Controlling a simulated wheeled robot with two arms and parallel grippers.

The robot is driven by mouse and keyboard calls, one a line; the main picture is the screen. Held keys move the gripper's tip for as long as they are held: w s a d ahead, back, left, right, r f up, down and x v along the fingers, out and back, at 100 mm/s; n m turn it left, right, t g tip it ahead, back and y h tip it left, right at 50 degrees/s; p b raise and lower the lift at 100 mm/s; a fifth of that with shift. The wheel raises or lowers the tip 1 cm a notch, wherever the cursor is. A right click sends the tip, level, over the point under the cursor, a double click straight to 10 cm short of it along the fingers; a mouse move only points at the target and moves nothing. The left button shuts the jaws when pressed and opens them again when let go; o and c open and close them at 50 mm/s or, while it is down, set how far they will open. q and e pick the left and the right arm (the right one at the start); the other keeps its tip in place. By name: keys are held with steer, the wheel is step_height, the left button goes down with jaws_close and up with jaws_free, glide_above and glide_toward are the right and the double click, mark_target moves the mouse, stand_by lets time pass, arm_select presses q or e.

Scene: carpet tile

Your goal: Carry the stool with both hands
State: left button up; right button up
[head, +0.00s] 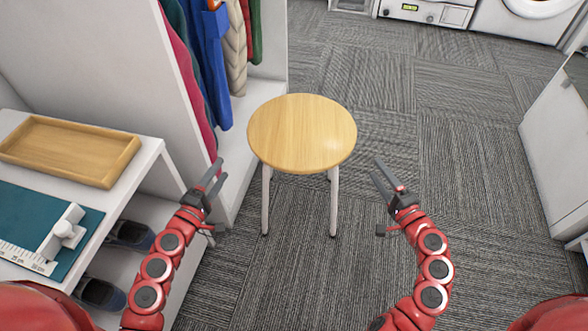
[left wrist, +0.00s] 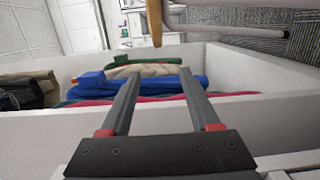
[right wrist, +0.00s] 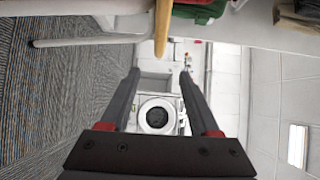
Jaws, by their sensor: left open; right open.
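The stool (head: 302,132) has a round light-wood seat and pale legs and stands upright on the carpet ahead of me. My left gripper (head: 214,172) is open and empty, left of the stool and nearer to me. My right gripper (head: 384,172) is open and empty, to the right of the stool. Neither touches it. In the left wrist view the seat edge (left wrist: 155,20) shows at the top, with legs beside it. In the right wrist view the seat edge (right wrist: 161,28) also shows at the top, beyond the open fingers.
A white open wardrobe (head: 190,75) with hanging clothes stands close on the stool's left. A white shelf unit (head: 155,150) with a wooden tray (head: 68,150) is at the left. White appliances (head: 430,12) line the back. Carpet (head: 440,150) is clear to the stool's right.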

mark_target(249, 129)
arm_select(q)
steer(key=shift+d+r, duration=0.1)
steer(key=shift+d, duration=0.05)
arm_select(e)
steer(key=shift+a, duration=0.25)
steer(key=shift+f, duration=0.1)
arm_select(q)
steer(key=x, duration=1.7)
steer(key=shift+w+d, duration=0.1)
steer(key=shift+w, duration=0.05)
arm_select(e)
steer(key=x, duration=1.7)
steer(key=shift+w+a, duration=0.1)
steer(key=shift+a, duration=0.05)
arm_select(q)
jaws_close()
arm_select(e)
jaws_close()
